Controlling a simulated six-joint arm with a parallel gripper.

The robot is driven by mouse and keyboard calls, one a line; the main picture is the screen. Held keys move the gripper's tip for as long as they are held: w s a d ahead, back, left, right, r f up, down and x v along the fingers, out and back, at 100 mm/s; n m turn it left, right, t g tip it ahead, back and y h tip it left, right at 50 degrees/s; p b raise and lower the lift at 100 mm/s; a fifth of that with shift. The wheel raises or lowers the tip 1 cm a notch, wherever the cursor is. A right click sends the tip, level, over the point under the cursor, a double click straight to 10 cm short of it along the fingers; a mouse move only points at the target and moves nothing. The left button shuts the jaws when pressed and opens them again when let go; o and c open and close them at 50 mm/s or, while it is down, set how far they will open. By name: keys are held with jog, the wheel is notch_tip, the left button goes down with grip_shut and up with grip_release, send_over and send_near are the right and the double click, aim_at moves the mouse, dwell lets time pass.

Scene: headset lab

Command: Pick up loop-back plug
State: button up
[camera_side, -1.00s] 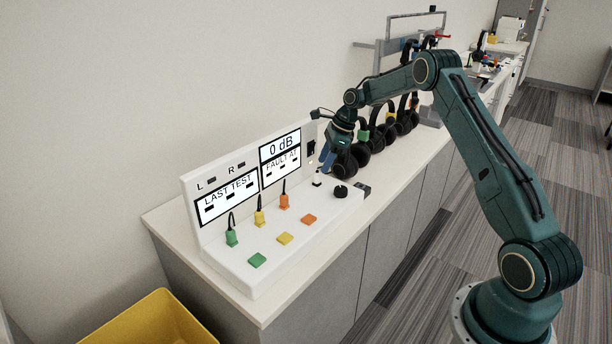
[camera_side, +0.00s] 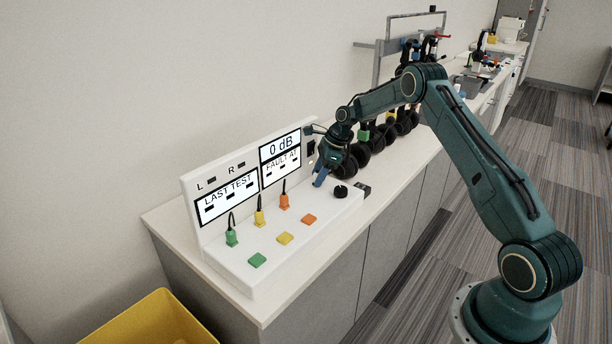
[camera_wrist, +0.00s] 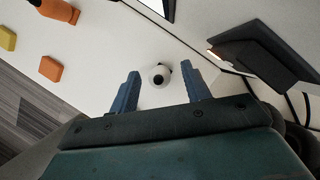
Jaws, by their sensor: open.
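The loop-back plug, which I take to be the small white round piece with black at its edge (camera_wrist: 158,76), shows from above in the wrist view. It stands on the white test panel. My gripper (camera_wrist: 160,70) is open, with one blue finger on each side of the plug and a gap showing on both sides. In the side view my gripper (camera_side: 320,180) is low over the right end of the test panel (camera_side: 250,283), and it hides the plug there.
A black knob (camera_side: 341,192) is just right of my gripper. Orange (camera_side: 284,201), yellow (camera_side: 260,217) and green (camera_side: 232,237) corded plugs stand to the left, with coloured buttons in front. The upright display (camera_side: 229,195) is behind. Headsets (camera_side: 376,142) hang close behind my gripper.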

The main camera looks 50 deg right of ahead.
aim_at(315, 172)
dwell(0.3)
grip_shut()
jog(key=shift+r, duration=1.75)
jog(key=s, duration=1.8)
